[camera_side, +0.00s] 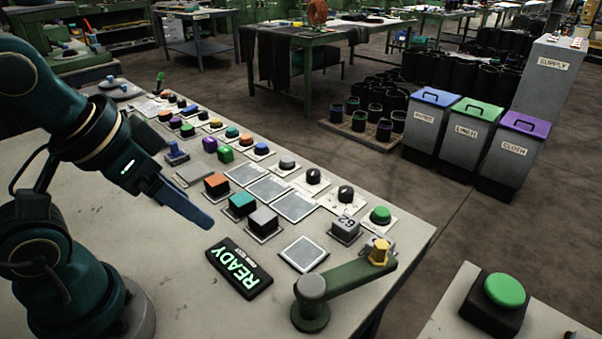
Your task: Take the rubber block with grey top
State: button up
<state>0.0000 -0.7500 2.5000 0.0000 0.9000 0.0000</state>
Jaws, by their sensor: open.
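A dark block with a grey top (263,220) stands on the bench, in front of a block with a teal top (241,204) and a block with an orange top (216,184). My gripper (207,221) is to the left of the grey-topped block, apart from it, with its blue fingers pointing down and right. The fingers overlap from this side; nothing shows between them, and the gripper is open. Another grey block marked "62" (345,229) stands farther right.
A READY display (239,268) lies just in front of the grey-topped block. A green crank arm with a yellow knob (378,252) stands at the front right. Blank square plates (295,206) lie behind the block. Knobs and buttons line the far bench edge.

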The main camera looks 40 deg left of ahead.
jog(key=g, duration=0.5)
send_over(262, 215)
notch_tip(262, 215, down, 9)
jog(key=shift+w+d+r, duration=0.1)
jog(key=shift+r, duration=0.05)
jog(key=shift+f+g, duration=0.3)
jog(key=shift+f, duration=2.5)
